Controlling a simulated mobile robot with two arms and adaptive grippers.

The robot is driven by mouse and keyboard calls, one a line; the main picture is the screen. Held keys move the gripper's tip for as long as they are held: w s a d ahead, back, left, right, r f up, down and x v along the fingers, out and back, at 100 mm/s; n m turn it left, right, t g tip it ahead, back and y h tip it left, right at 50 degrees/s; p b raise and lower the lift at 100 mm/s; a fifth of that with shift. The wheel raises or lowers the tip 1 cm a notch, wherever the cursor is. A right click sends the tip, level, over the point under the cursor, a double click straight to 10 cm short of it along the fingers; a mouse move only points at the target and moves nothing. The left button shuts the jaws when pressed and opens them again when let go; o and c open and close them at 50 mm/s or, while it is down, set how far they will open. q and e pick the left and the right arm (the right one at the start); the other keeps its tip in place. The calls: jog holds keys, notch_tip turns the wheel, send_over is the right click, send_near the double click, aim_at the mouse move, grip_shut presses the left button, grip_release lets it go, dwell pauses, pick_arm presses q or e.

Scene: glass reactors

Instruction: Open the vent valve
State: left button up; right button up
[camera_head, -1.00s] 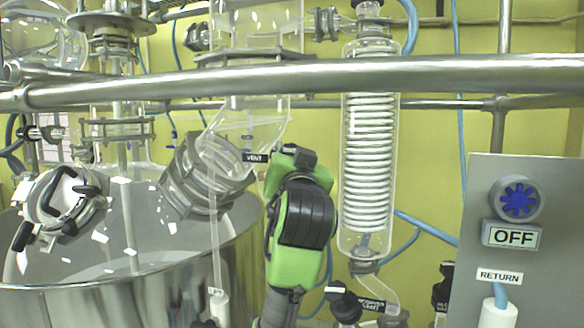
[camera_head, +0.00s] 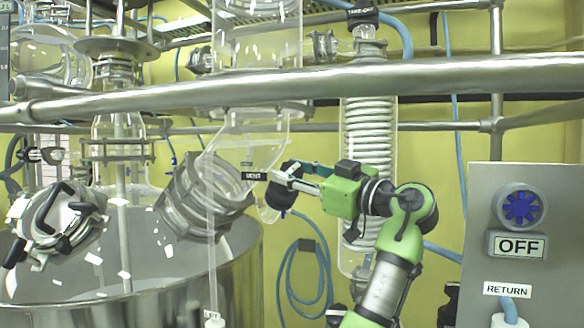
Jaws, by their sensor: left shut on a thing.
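The vent valve shows in the head view by a black "VENT" label (camera_head: 255,176), beside a sloping glass neck. A black valve knob (camera_head: 280,191) sits just right of the label. My left gripper (camera_head: 287,179), green and black, reaches in from the right at the knob. Its fingers are shut on the knob, and they partly hide it. How far the valve is turned I cannot tell. My right gripper is not in view.
A thick metal rail (camera_head: 400,78) crosses above the gripper. A glass coil condenser (camera_head: 368,130) stands behind my arm. A steel vessel (camera_head: 215,280) is at lower left. A grey panel (camera_head: 480,240) with a blue knob and an "OFF" sign stands at right.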

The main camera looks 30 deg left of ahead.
pick_arm(q)
jog(key=shift+r+n+g+p, duration=0.3)
jog(key=shift+n+g+p, duration=0.65)
jog(key=shift+n, duration=0.25)
jog(key=shift+f+n+g+h+p, duration=0.15)
jog(key=shift+n+g+h+p, duration=0.15)
jog(key=shift+n+g, duration=0.25)
jog(key=o, duration=1.1)
jog(key=shift+f, duration=0.1)
